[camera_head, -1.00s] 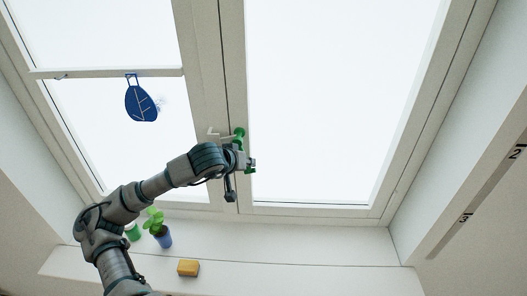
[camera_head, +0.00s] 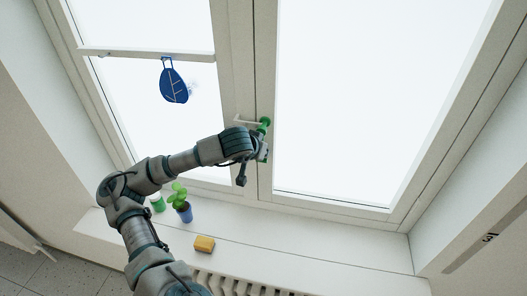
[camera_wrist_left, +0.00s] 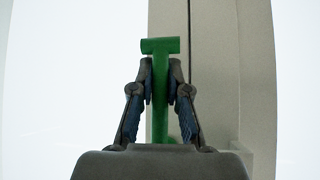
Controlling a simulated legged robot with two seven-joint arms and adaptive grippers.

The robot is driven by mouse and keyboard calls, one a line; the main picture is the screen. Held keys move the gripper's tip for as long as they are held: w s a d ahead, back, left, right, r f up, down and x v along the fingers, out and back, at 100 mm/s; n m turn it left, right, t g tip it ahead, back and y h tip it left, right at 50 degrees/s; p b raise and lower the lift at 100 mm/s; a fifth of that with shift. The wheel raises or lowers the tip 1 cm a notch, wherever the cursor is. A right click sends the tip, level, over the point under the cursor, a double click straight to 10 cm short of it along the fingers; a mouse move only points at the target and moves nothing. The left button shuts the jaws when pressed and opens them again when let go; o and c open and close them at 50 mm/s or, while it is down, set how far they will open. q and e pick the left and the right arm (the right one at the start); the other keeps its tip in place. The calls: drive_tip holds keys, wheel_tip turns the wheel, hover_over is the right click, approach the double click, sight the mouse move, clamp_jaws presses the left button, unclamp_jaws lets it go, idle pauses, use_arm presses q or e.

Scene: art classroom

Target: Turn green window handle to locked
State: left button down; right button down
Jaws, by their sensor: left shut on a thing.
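The green window handle (camera_head: 264,124) is on the window frame's middle post, partly hidden behind my left gripper in the head view. In the left wrist view the green handle (camera_wrist_left: 160,47) shows as a T shape, with its bar running down between the fingers. My left gripper (camera_wrist_left: 160,75) is shut on that bar, a finger on each side. In the head view my left arm reaches up from below to my left gripper (camera_head: 256,150). My right gripper is in neither view.
A blue leaf ornament (camera_head: 174,83) hangs at the left pane. On the sill (camera_head: 330,247) stand a plant in a blue pot (camera_head: 185,213), a green container (camera_head: 158,204) and a yellow block (camera_head: 204,243). A radiator grille (camera_head: 235,284) lies below the sill.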

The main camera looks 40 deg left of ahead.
use_arm(q)
drive_tip(key=shift+a+r, duration=0.15)
drive_tip(key=shift+r, duration=0.3)
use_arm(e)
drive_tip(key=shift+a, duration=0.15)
use_arm(q)
drive_tip(key=c, duration=1.3)
unclamp_jaws()
drive_tip(key=shift+o, duration=0.8)
drive_tip(key=shift+s, duration=0.1)
drive_tip(key=shift+s+f, duration=0.1)
drive_tip(key=shift+f, duration=0.05)
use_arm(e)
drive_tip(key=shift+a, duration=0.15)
use_arm(q)
drive_tip(key=v, duration=1.1)
drive_tip(key=shift+s+r, duration=0.25)
drive_tip(key=shift+s, duration=0.05)
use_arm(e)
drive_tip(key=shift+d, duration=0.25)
